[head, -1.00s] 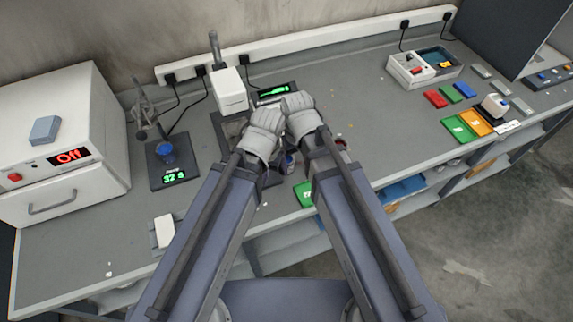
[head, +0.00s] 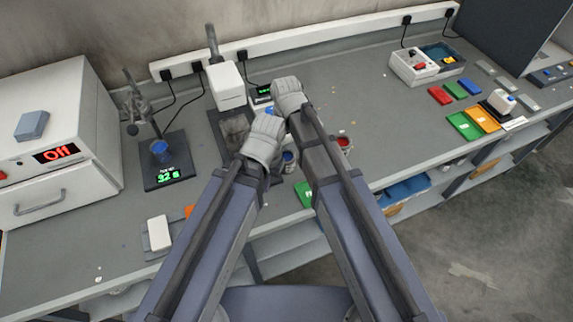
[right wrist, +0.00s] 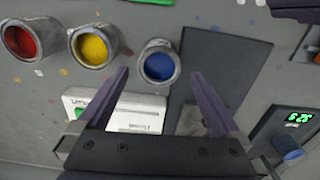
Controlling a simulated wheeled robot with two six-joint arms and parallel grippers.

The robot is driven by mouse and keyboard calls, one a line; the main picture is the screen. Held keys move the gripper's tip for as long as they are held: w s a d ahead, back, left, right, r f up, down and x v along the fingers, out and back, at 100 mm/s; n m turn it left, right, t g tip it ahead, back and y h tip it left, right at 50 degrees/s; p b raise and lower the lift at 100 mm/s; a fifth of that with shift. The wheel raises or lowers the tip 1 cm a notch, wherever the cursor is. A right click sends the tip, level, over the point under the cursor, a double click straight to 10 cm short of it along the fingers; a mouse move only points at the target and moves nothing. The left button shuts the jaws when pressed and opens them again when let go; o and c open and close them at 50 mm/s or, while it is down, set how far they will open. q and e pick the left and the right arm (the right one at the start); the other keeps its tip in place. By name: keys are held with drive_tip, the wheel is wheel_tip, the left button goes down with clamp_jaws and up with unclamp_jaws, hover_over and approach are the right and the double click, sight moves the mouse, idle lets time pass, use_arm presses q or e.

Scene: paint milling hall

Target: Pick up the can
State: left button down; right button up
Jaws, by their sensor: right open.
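In the right wrist view, a grey metal can with blue paint (right wrist: 160,66) stands just beyond my open right gripper (right wrist: 160,88), between the lines of its fingers and apart from them. A yellow-paint can (right wrist: 93,46) and a red-paint can (right wrist: 20,41) stand to its left. In the head view, the red can (head: 343,143) shows right of my right arm, and a blue can (head: 288,160) is partly hidden between my arms. My left gripper (head: 263,142) is near the dark mat; its fingers are hidden. My right gripper (head: 289,95) also hides its fingers here.
A scale (head: 165,175) with a blue-topped item stands at left beside the white oven (head: 55,140). A white labelled box (right wrist: 140,115) lies below the blue can.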

use_arm(q)
drive_tip(key=shift+f+b, duration=2.6)
drive_tip(key=shift+f, duration=0.2)
use_arm(e)
drive_tip(key=shift+f, duration=2.75)
use_arm(q)
drive_tip(key=shift+r, duration=0.1)
use_arm(e)
drive_tip(key=shift+s+r, duration=0.1)
drive_tip(key=shift+c, duration=0.2)
drive_tip(key=c, duration=1.4)
use_arm(q)
drive_tip(key=shift+r, duration=0.1)
use_arm(e)
drive_tip(key=shift+r, duration=0.1)
drive_tip(key=shift+c, duration=0.2)
